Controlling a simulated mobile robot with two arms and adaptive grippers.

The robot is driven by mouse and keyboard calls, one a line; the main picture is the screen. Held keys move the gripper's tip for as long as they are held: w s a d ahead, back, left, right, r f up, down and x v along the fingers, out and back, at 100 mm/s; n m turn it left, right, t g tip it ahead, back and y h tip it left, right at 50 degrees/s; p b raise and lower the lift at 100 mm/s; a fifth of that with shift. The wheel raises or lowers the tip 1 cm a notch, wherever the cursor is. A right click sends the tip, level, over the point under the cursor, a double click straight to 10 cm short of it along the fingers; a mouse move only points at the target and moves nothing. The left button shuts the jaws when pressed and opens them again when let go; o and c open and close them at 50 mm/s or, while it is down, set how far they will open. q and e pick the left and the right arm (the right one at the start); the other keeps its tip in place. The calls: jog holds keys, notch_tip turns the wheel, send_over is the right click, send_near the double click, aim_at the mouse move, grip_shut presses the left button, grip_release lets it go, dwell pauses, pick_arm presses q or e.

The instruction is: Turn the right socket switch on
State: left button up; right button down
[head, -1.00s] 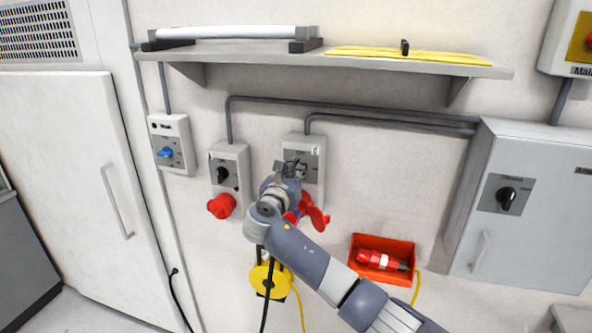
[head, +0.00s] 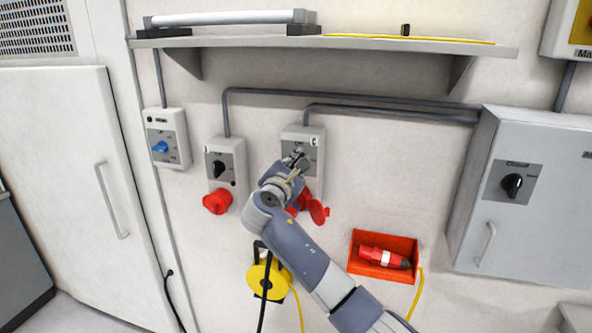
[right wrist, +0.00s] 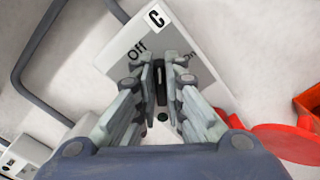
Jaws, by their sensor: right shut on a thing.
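The right socket box (head: 318,141), marked C, is a grey wall unit with a red socket (head: 318,211) at its lower end, its cover open to the side. My right gripper (head: 297,158) is in front of its switch panel and hides the knob in the head view. In the right wrist view, my right gripper (right wrist: 161,80) is shut on the dark switch knob (right wrist: 162,88), between the "Off" label and a partly covered "On" label. The fingers hide most of the knob, so its exact setting cannot be told. My left gripper is not in view.
A shelf (head: 340,42) runs above. An orange bin (head: 353,260) with a red plug, and a grey cabinet (head: 540,200), are on the right.

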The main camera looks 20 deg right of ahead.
jog(key=m+b, duration=0.2)
jog(key=m, duration=0.1)
jog(key=f+m+b, duration=0.1)
jog(key=m+b, duration=0.2)
jog(key=shift+s+d+f, duration=0.1)
jog(key=shift+d, duration=0.05)
jog(key=shift+f+m+b, duration=0.1)
jog(key=shift+m+b, duration=1.75)
jog(key=shift+m, duration=0.45)
jog(key=c, duration=1.8)
grip_release()
jog(key=shift+o, duration=0.6)
jog(key=shift+s, duration=0.1)
jog(key=v, duration=1.2)
